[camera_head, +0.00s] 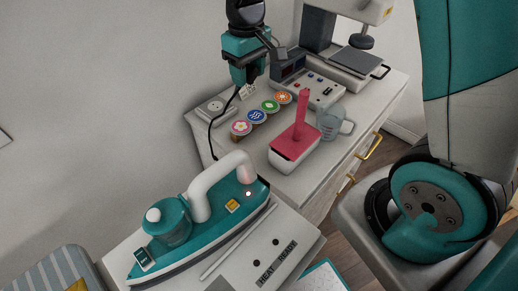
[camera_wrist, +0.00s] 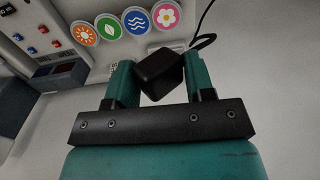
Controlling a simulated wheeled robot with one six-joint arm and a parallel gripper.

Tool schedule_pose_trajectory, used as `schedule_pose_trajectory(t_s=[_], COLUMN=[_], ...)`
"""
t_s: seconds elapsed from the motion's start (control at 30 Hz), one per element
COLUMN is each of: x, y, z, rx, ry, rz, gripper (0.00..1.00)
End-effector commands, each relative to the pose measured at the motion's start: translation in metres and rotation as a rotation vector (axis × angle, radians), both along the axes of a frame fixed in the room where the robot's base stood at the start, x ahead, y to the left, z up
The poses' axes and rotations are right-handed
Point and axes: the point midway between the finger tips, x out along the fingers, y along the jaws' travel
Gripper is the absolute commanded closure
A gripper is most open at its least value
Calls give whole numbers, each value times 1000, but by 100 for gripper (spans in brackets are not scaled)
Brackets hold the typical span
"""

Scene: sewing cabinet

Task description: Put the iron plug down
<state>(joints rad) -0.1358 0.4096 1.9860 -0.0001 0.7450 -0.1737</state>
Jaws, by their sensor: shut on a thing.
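The iron plug (camera_wrist: 160,73) is a black block with a black cord. In the wrist view it sits between the two teal fingers of my gripper (camera_wrist: 158,80), which is shut on it and holds it tilted. In the head view my gripper (camera_head: 247,75) is at the cabinet's back left, above the top, and the plug is mostly hidden by the fingers. The black cord (camera_head: 212,135) hangs down from there toward the iron. The teal and white iron (camera_head: 205,220) rests on a white station in the foreground, with a small light lit on it.
A white wall socket plate (camera_head: 210,108) lies at the cabinet's back left edge. Several round coloured badges (camera_head: 256,116) stand right of it.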

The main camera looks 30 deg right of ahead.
Motion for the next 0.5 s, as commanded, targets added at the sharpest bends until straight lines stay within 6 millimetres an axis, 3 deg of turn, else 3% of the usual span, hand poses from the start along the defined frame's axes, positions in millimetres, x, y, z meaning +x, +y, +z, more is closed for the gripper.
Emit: schedule_pose_trajectory(t_s=[0.1,0.27,0.37,0.5], x=[-24,-37,-39,-40], y=[-5,-8,-8,-8], z=[7,5,-14,-54], rx=[0,-1,-2,-2], ry=[0,4,9,12], rz=[3,7,7,7], gripper=[89,89,89,89])
